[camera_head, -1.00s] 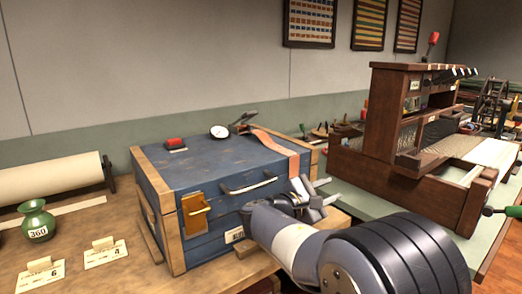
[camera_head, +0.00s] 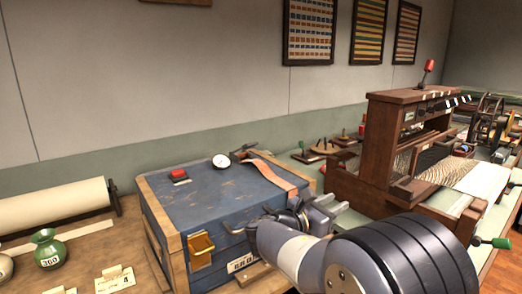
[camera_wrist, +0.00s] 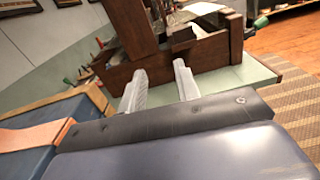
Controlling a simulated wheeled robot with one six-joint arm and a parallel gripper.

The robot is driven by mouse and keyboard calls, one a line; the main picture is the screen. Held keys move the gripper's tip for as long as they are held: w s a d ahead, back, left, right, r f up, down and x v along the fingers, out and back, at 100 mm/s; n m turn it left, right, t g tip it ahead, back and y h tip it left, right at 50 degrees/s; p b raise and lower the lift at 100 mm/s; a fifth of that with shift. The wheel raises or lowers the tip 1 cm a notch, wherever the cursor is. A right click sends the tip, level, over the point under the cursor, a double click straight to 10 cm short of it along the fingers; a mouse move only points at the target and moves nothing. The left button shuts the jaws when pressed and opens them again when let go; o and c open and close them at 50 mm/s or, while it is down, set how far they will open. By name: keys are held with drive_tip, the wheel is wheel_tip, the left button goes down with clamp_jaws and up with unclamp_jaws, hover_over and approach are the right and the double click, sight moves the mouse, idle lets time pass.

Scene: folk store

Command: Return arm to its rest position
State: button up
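My gripper (camera_head: 332,208) is at the right front corner of the blue chest (camera_head: 205,197), at the end of my grey and black arm. In the wrist view, my gripper (camera_wrist: 159,84) has its two pale fingers apart, with nothing between them. The fingers point toward the wooden loom (camera_wrist: 190,52), which stands beyond them. My arm hides part of the chest's front in the head view.
The loom (camera_head: 400,150) stands at right.

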drive_tip(key=s+a+r+n, duration=0.1)
drive_tip(key=s+a, duration=0.3)
drive_tip(key=a, duration=0.1)
drive_tip(key=shift+a+p, duration=0.4)
drive_tip(key=shift+p, duration=0.05)
